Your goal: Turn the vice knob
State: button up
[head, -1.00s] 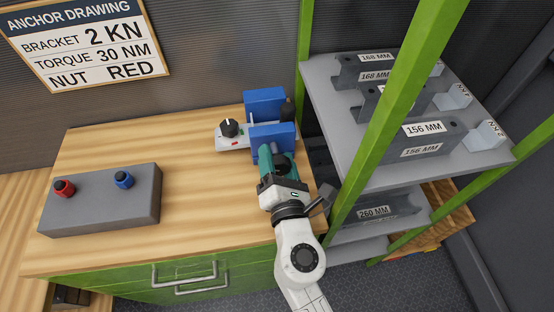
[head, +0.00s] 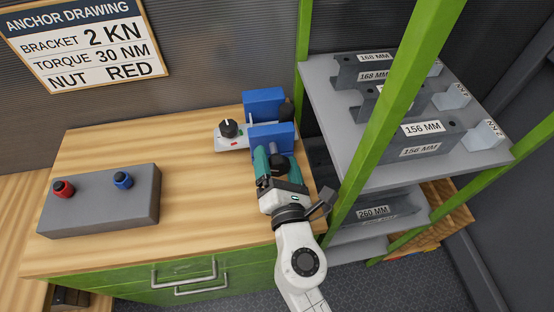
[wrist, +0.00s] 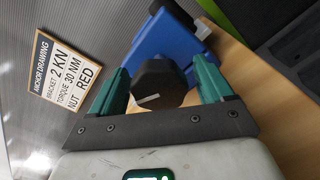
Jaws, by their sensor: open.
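The blue vice (head: 271,138) stands at the back right of the wooden bench, with two upright blue jaws. Its black vice knob (head: 280,163) is on the near side, facing my gripper. My gripper (head: 275,168) is open, with green fingers on either side of the knob. In the wrist view the faceted knob (wrist: 156,76) shows between the spread fingers (wrist: 160,85), with a white mark on its lower edge. Gaps show on both sides of it, and I see no grip on it. The blue vice body (wrist: 172,45) is behind it.
A white box with a black dial (head: 228,128) stands left of the vice. A grey block (head: 100,205) with a red and a blue knob lies at the left. A green-framed shelf (head: 345,165) with grey brackets is close on the right. The bench middle is clear.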

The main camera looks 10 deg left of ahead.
jog(key=b+v, duration=0.1)
jog(key=v, duration=0.7)
jog(key=shift+s+d+f, duration=0.1)
jog(key=shift+s, duration=0.3)
jog(key=shift+s+d+b, duration=0.25)
jog(key=shift+s+b, duration=0.1)
jog(key=shift+s, duration=0.35)
